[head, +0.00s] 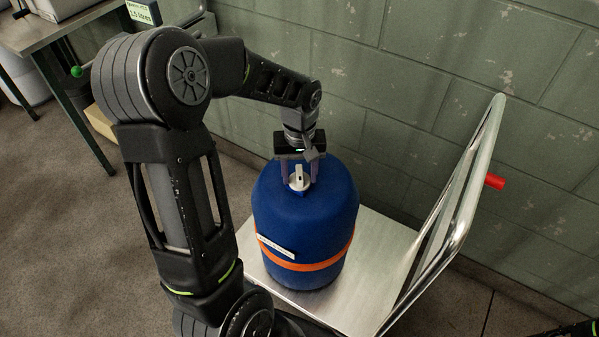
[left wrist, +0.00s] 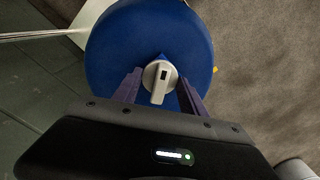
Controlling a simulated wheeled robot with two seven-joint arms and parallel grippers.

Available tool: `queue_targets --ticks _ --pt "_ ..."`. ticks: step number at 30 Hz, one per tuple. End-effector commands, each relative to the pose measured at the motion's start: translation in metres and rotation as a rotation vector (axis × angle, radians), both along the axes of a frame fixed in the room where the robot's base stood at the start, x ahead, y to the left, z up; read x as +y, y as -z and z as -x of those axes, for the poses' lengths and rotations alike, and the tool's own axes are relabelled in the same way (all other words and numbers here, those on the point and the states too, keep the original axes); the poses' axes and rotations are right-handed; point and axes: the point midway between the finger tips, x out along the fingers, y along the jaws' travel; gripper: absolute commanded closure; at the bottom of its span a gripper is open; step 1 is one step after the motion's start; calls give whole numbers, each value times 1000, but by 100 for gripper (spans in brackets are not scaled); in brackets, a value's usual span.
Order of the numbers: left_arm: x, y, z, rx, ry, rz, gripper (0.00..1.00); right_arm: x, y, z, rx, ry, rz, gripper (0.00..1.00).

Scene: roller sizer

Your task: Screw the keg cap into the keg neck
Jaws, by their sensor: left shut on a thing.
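The blue keg (head: 305,225) stands upright with an orange band and a white label on its side. The keg cap (head: 299,182), pale grey with a raised grip bar, is at the centre of the keg's top. The cap also shows in the left wrist view (left wrist: 160,79), with a dark slot in its bar. My left gripper (head: 299,172) points down over the keg, its purple fingers on both sides of the cap, shut on it. The keg neck is hidden under the cap, so I cannot tell how deep the cap sits. My right gripper is not in view.
A green block wall (head: 450,80) is close behind. A metal table (head: 45,32) is at the upper left. Open floor lies left.

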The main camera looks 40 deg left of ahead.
Motion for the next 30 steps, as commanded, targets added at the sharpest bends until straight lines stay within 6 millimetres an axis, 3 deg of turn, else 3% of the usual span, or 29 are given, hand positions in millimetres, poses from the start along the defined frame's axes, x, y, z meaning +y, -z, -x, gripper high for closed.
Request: queue_targets --ticks 13,25,26,30 --pt "-1 0 0 2 438 1 100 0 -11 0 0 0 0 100" --pt "-1 1 0 1 480 0 100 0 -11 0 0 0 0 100" --pt "-1 1 0 1 480 0 49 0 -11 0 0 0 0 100" --pt "0 0 0 1 479 0 38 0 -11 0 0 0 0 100"
